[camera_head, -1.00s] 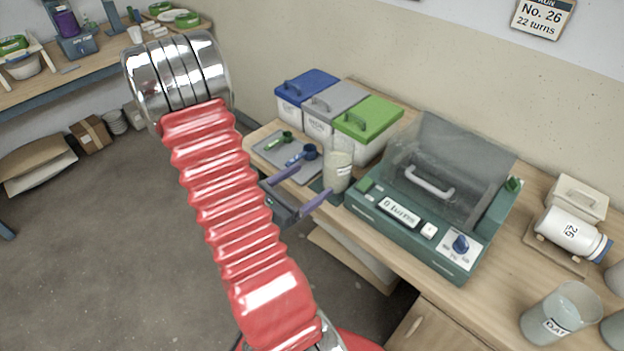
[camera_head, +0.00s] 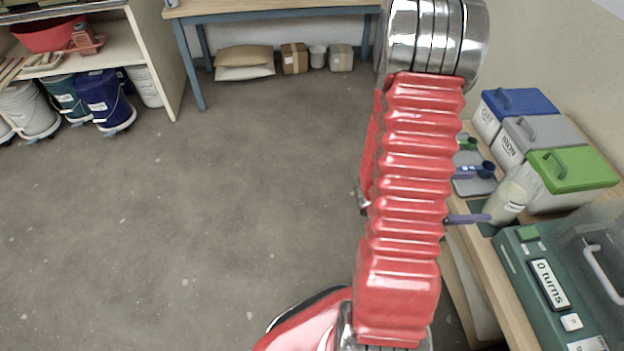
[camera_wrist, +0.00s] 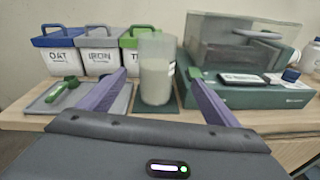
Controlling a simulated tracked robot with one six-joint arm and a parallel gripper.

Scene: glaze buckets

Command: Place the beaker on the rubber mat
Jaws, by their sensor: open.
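The beaker (camera_wrist: 157,80) is a clear glass with pale contents. It stands upright on a dark green rubber mat (camera_wrist: 176,110) on the bench, and also shows at the right in the head view (camera_head: 508,198). My gripper (camera_wrist: 157,72) is open, its two purple fingers apart and empty. In the wrist view the fingertips lie left and right of the beaker's outline with gaps. In the head view one finger points toward the beaker, while my red arm hides most of the gripper. Whether the fingertips reach beside the beaker or stop short is unclear.
Lidded bins, blue (camera_wrist: 62,50), grey (camera_wrist: 100,50) and green (camera_wrist: 133,55), stand behind. A grey tray (camera_wrist: 40,106) with scoops lies left of the mat. A green machine with a clear cover (camera_wrist: 240,92) stands close on the right. Open floor (camera_head: 220,220) lies left.

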